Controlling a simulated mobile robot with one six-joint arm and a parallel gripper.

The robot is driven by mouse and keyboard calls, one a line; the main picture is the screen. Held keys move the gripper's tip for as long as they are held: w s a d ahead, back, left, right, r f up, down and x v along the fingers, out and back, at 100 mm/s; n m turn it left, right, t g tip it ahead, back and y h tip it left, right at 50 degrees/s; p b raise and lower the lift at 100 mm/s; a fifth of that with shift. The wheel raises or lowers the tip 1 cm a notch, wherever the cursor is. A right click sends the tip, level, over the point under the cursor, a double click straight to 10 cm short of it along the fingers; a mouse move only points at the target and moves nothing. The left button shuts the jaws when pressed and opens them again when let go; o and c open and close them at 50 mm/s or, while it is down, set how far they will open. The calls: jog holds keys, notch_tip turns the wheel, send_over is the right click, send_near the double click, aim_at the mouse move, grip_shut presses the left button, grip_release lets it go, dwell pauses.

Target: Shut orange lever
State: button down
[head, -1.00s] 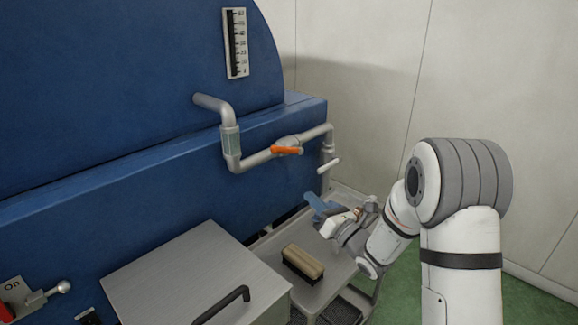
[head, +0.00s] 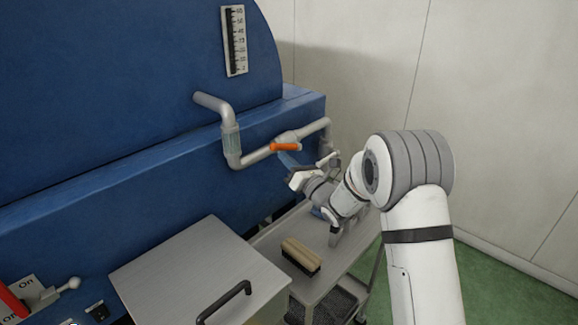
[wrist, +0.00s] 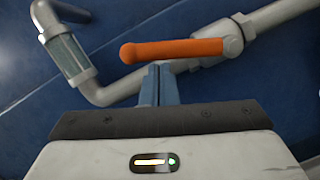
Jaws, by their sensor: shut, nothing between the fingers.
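The orange lever (head: 286,147) sits on a valve in the grey pipe (head: 254,158) that runs along the blue machine. In the wrist view the orange lever (wrist: 172,50) lies roughly along the pipe, its rounded free end to the left and its hub at the right. My gripper (head: 287,160) is just below the lever in the head view. In the wrist view the blue fingers of my gripper (wrist: 159,70) are together and empty, with their tips close under the lever's middle. I cannot tell whether they touch it.
A clear sight-glass section (head: 231,140) is in the pipe to the left. A second pale handle (head: 328,160) is right of the lever. A brush (head: 301,256) lies on the grey cart (head: 268,245) below. A metal lid with a black handle (head: 224,302) is at lower left.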

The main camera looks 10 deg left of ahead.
jog(key=shift+a+r+m+b, duration=0.15)
jog(key=shift+m+b, duration=0.15)
jog(key=shift+b, duration=0.2)
jog(key=shift+r+m, duration=0.15)
jog(key=shift+m, duration=0.15)
